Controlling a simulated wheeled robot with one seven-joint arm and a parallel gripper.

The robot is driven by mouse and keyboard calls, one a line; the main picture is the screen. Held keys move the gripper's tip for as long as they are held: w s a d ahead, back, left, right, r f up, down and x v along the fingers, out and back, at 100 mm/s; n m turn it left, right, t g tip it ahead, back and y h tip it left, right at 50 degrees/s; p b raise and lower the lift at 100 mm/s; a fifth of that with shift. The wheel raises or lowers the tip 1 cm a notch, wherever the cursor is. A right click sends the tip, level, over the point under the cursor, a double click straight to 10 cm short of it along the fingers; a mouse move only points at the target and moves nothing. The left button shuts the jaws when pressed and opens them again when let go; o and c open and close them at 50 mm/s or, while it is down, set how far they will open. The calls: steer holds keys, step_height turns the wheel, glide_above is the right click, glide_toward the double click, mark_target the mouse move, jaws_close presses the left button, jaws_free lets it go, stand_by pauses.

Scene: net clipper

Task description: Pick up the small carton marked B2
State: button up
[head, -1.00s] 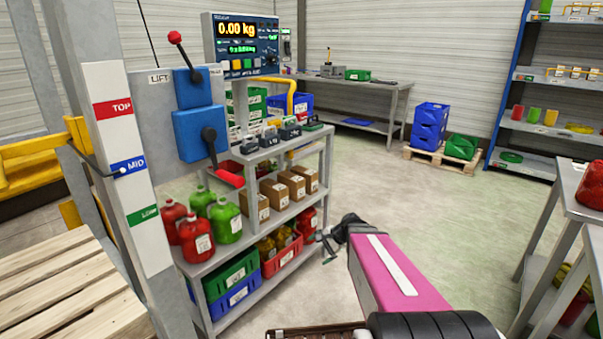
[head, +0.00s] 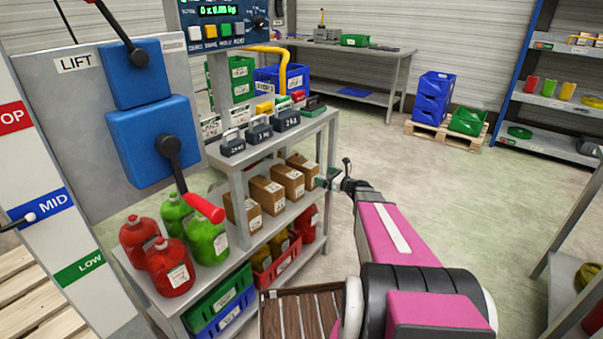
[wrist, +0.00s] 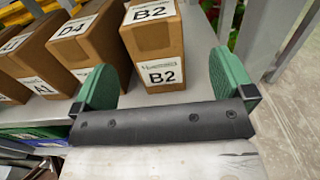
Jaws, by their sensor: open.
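The small carton marked B2 (wrist: 152,41) is brown with white labels on its top and front. It stands upright on the grey shelf in the wrist view, and in the head view it is the rightmost carton (head: 304,169) of the row. My gripper (wrist: 168,88) is open, its two green fingers apart, with the carton just beyond and roughly between their tips. The fingers do not appear closed on it. In the head view my gripper (head: 333,180) is at the right end of the middle shelf, beside the cartons.
A carton marked D4 (wrist: 88,40) stands close on the left of B2, with A1 (wrist: 40,55) further left. A shelf post (wrist: 285,40) rises at the right. Red and green jugs (head: 207,238) share the shelf. Weights (head: 258,132) stand on the shelf above. Open floor lies to the right.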

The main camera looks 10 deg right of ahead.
steer(key=x, duration=0.8)
steer(key=shift+a, duration=0.45)
steer(key=c, duration=1.7)
steer(key=shift+r, duration=0.1)
jaws_close()
steer(key=shift+r, duration=0.1)
